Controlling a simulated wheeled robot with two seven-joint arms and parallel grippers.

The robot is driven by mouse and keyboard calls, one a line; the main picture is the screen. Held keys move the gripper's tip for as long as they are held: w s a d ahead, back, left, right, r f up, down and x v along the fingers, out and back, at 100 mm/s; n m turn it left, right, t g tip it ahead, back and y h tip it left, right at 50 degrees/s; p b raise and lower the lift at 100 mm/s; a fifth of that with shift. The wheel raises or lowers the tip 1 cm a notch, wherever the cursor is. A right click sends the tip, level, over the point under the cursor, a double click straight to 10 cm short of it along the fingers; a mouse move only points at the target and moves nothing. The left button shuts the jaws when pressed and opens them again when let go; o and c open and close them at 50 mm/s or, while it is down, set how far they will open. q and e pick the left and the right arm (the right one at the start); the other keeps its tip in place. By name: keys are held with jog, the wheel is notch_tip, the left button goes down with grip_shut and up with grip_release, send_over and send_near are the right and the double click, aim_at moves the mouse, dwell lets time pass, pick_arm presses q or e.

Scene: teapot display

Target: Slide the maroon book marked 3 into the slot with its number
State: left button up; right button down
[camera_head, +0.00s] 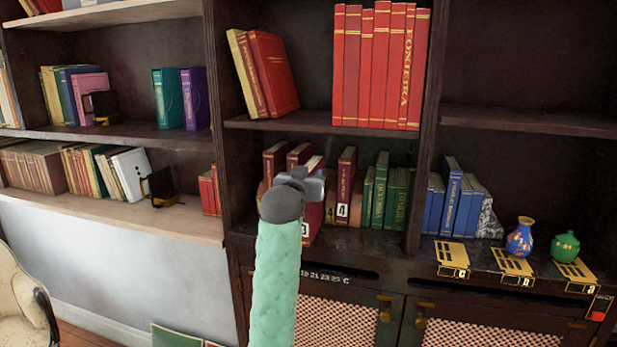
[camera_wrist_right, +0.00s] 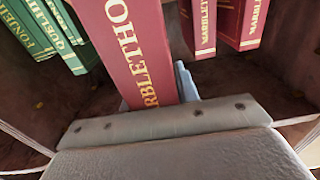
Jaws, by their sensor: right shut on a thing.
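The maroon book marked 3 (camera_head: 313,220) is in the middle bay, upright at the lower shelf. Its spine lettering shows large in the right wrist view (camera_wrist_right: 135,45). My right gripper (camera_head: 300,184) is shut on this book from the front and hides part of it. Two maroon books (camera_head: 275,158) stand behind and left of the gripper. The maroon book marked 4 (camera_head: 344,180) stands just to the right. The slot is largely hidden behind my gripper and the held book; I cannot tell how deep the book sits. My left gripper is out of view.
Green books (camera_head: 380,195) stand right of the book marked 4. Red books (camera_head: 380,65) fill part of the shelf above. Dark uprights bound the bay. A blue vase (camera_head: 519,238) and a green pot (camera_head: 565,246) stand on the right ledge.

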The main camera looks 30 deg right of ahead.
jog(key=shift+p+x, duration=0.3)
jog(key=shift+x, duration=6.55)
dwell(0.6)
jog(key=c, duration=1)
grip_release()
jog(key=shift+o, duration=0.2)
